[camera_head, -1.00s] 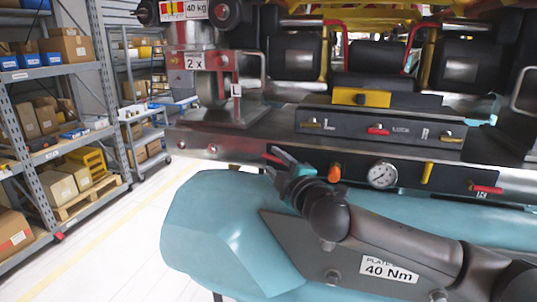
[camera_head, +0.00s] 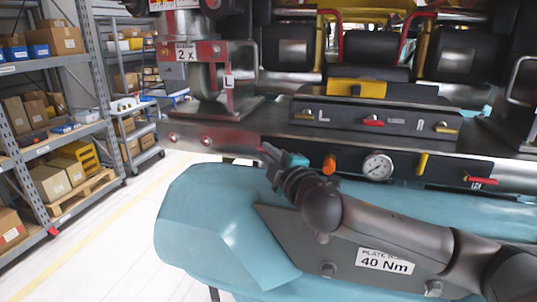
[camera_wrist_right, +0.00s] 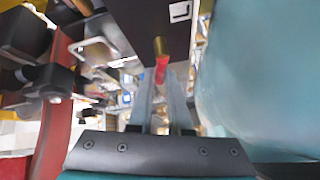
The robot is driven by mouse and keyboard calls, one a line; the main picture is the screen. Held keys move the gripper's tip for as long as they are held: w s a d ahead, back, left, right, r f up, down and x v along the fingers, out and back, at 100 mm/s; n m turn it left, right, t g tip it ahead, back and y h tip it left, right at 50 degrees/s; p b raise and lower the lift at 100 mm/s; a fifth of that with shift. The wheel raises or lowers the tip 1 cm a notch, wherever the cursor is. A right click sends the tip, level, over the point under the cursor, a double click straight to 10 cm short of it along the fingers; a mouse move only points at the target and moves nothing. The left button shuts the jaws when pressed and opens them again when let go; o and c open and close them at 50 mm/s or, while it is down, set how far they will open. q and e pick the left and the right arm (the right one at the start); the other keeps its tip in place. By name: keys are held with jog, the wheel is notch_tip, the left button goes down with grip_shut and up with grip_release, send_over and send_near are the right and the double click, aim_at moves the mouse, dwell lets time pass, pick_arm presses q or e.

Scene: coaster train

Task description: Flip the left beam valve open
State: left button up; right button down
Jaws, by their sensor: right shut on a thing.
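The left beam valve has a red lever on a brass stem (camera_wrist_right: 160,47), next to a white L label at the end of a dark panel in the right wrist view. My right gripper (camera_wrist_right: 161,85) has its two fingers on either side of the red lever, shut on it. In the head view my right gripper (camera_head: 270,154) is at the left end of the gauge panel (camera_head: 340,168) and mostly hides the valve there. My left gripper is not in view.
A pressure gauge (camera_head: 377,167), an orange knob (camera_head: 329,164) and a yellow lever (camera_head: 422,163) sit right of the gripper. Another red-handled valve (camera_head: 480,180) is at the panel's right end. A teal shell (camera_head: 200,225) lies below. Shelves (camera_head: 60,150) stand left, with clear floor between.

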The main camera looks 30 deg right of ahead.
dwell(0.4)
jog(key=shift+w+f+n+g, duration=0.1)
jog(key=shift+n+g, duration=0.6)
jog(key=shift+n, duration=0.1)
jog(key=shift+f, duration=0.15)
jog(key=c, duration=0.9)
grip_release()
jog(key=shift+o, duration=0.2)
